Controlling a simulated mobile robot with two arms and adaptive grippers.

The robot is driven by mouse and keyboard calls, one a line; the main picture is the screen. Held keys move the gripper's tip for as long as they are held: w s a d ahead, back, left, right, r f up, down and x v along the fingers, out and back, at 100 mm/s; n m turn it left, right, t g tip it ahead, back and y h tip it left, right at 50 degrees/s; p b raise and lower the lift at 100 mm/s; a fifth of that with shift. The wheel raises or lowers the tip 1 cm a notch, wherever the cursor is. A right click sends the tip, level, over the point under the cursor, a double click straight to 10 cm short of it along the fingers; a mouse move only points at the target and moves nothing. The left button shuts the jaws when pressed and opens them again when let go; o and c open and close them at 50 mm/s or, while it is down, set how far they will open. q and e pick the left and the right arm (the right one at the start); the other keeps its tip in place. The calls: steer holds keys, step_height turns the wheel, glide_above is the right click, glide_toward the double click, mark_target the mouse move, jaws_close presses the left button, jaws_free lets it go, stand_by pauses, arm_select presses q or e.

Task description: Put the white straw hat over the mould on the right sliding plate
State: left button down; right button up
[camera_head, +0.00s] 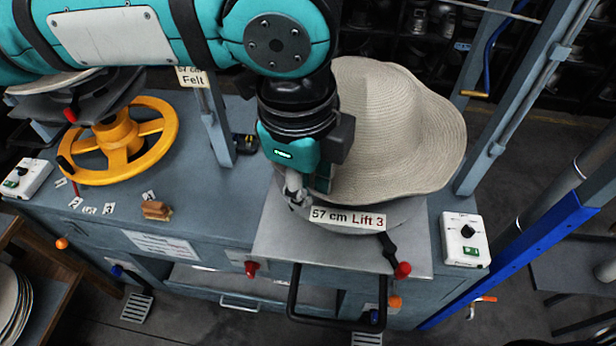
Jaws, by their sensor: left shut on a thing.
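The white straw hat (395,125) is pale and woven, with a wide wavy brim. It is over the right sliding plate (285,240), tilted a little. My left gripper (297,190) comes down at the hat's left edge and is shut on its brim; the fingertips are partly hidden. Under the brim is a grey round mould (390,215) with a label reading "57 cm Lift 3". The hat hides most of the mould, so I cannot tell how far the hat is down over it. My right gripper is not in view.
A yellow handwheel (118,140) stands on the bench at left, below a "Felt" label. A black handle (337,322) sticks out at the plate's front. Control boxes stand at right (464,238) and far left (26,178). Grey posts rise at the back right.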

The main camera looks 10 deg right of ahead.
arm_select(q)
steer(key=shift+f, duration=0.15)
steer(key=shift+f+b, duration=0.9)
steer(key=shift+f, duration=1.05)
steer(key=shift+r+p, duration=0.2)
steer(key=shift+p, duration=0.3)
steer(key=shift+f+p, duration=0.2)
steer(key=shift+p, duration=0.1)
steer(key=c, duration=1.3)
jaws_free()
steer(key=r, duration=0.4)
steer(key=s+r, duration=0.1)
steer(key=r, duration=0.3)
steer(key=a+r, duration=0.1)
steer(key=r, duration=0.2)
steer(key=shift+s+r, duration=0.2)
steer(key=shift+r, duration=0.2)
